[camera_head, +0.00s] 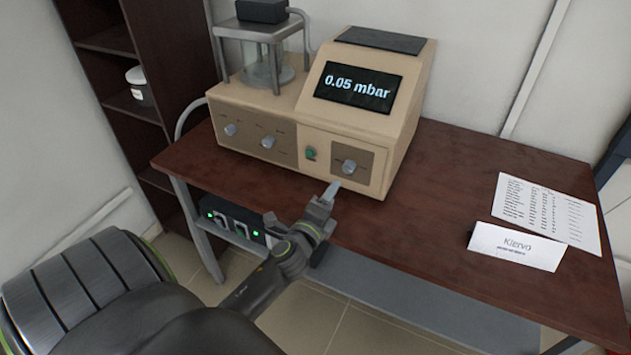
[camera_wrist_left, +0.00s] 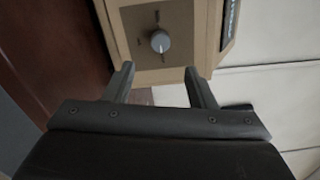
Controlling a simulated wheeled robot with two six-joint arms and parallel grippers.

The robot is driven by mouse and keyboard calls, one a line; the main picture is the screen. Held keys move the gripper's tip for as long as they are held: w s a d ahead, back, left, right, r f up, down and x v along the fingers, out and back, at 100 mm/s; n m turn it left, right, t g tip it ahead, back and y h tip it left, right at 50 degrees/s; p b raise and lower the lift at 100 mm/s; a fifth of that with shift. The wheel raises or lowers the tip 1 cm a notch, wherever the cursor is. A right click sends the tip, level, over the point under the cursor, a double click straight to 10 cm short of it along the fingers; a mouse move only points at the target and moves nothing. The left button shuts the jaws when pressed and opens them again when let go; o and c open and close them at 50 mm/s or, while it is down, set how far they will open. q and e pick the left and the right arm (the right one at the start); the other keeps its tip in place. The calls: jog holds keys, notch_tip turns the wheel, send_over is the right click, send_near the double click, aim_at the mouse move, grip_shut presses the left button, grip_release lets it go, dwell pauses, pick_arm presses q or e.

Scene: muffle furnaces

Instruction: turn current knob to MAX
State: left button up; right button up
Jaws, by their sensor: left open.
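A beige machine (camera_head: 315,125) stands on the dark wooden table, its screen (camera_head: 352,87) reading 0.05 mbar. On its front are several round grey knobs, among them a left knob (camera_head: 231,129), a middle knob (camera_head: 268,142) and a right knob (camera_head: 348,167). Their labels are too small to read. My left gripper (camera_head: 331,190) is just in front of and below the right knob. In the left wrist view one knob (camera_wrist_left: 160,41) shows ahead, between and beyond the open, empty fingers (camera_wrist_left: 160,82), not touching them. My right gripper does not show.
A green button (camera_head: 311,153) sits left of the right knob. A glass chamber (camera_head: 268,65) stands on the machine's left part. A name card (camera_head: 517,245) and a printed sheet (camera_head: 546,212) lie on the table's right. A socket box (camera_head: 235,219) is under the table edge.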

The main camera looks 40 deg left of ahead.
pick_arm(q)
jog(key=v, duration=0.7)
jog(key=shift+s+b, duration=0.3)
jog(key=shift+b, duration=0.15)
